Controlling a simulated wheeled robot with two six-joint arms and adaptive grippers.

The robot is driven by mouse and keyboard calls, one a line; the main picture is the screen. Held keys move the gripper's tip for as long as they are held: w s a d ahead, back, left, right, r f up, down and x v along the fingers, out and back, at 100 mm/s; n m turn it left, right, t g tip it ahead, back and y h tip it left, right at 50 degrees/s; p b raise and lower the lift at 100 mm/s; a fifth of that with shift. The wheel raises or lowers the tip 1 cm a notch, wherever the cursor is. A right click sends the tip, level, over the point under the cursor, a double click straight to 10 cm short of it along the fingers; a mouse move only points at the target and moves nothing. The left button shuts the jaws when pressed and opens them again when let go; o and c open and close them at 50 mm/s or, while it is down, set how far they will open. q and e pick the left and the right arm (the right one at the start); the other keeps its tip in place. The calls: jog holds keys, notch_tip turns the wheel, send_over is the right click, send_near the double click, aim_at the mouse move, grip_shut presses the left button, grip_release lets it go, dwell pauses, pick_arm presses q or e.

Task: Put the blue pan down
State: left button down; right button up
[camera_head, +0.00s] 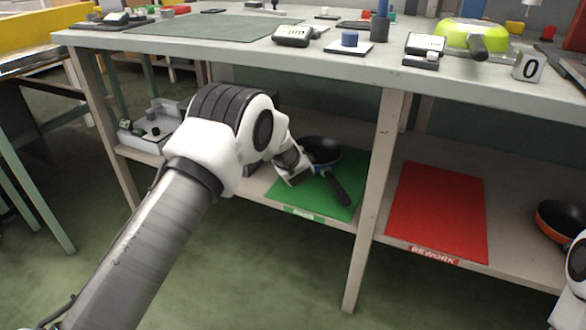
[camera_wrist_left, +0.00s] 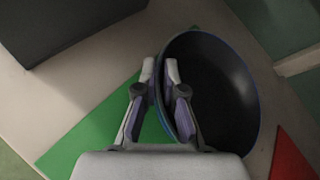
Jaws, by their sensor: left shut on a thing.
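The blue pan (camera_head: 325,152), dark inside with a blue outer wall, is over the green mat (camera_head: 290,200) on the lower shelf, its black handle toward the lower right. My left gripper (camera_head: 303,163) is shut on the pan's left wall. In the left wrist view the fingers (camera_wrist_left: 159,68) straddle the rim of the pan (camera_wrist_left: 225,90), and the green mat (camera_wrist_left: 85,145) shows below it. I cannot tell whether the pan's bottom touches the mat. My right gripper is out of view; only part of that arm shows at the right edge.
A red mat (camera_head: 440,210) labelled REWORK lies right of a table leg (camera_head: 375,200), with an orange pan (camera_head: 562,220) farther right. A dark box stands left of the pan in the left wrist view (camera_wrist_left: 65,30). The tabletop (camera_head: 240,45) overhangs the shelf.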

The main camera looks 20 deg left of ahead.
pick_arm(q)
notch_tip(320, 180, down, 3)
jog(key=shift+f+b, duration=0.2)
jog(key=shift+b, duration=0.65)
jog(key=shift+r, duration=0.15)
jog(key=c, duration=1.3)
grip_release()
jog(key=shift+s, duration=0.15)
jog(key=shift+s+d+r+p, duration=0.15)
jog(key=shift+s+r+p, duration=0.1)
jog(key=shift+p, duration=0.1)
jog(key=p+v, duration=0.3)
jog(key=v, duration=0.8)
jog(key=shift+d, duration=0.1)
jog(key=shift+f, duration=0.1)
